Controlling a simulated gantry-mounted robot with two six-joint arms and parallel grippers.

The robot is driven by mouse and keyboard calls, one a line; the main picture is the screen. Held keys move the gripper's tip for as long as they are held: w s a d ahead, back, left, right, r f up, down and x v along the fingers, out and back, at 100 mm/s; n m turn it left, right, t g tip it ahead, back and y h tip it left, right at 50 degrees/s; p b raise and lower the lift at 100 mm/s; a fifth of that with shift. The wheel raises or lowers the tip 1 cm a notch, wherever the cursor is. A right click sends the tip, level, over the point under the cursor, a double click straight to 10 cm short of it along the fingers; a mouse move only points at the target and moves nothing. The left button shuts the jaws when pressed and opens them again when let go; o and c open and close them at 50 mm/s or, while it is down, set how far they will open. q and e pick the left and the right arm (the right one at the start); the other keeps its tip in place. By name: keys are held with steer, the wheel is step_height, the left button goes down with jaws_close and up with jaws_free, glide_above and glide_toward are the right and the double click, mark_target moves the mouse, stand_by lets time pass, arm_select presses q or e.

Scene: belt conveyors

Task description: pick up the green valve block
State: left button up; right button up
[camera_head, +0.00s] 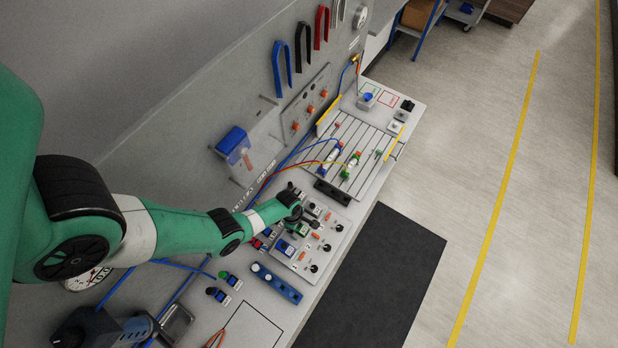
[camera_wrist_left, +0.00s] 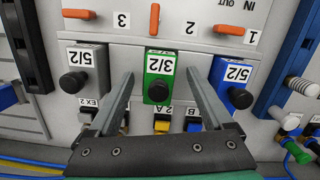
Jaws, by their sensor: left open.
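The green valve block (camera_wrist_left: 153,88) with a "3/2" label and a black round knob sits in the middle of the left wrist view, mounted on a light grey panel. In the head view it is a small green block (camera_head: 303,229) beside my gripper. My left gripper (camera_wrist_left: 160,80) is open, with one finger on each side of the green block. A gap shows between each finger and the block. It also shows over the panel in the head view (camera_head: 309,221). My right gripper is in neither view.
A grey "5/2" block (camera_wrist_left: 88,57) is left of the green one and a blue "5/2" block (camera_wrist_left: 228,75) is right, both close to the fingers. Orange levers (camera_wrist_left: 155,20) line the panel. A blue bar (camera_head: 276,283) lies on the bench in front.

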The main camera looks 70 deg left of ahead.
arm_select(q)
jaws_close()
stand_by(0.4)
steer(key=shift+r, duration=0.1)
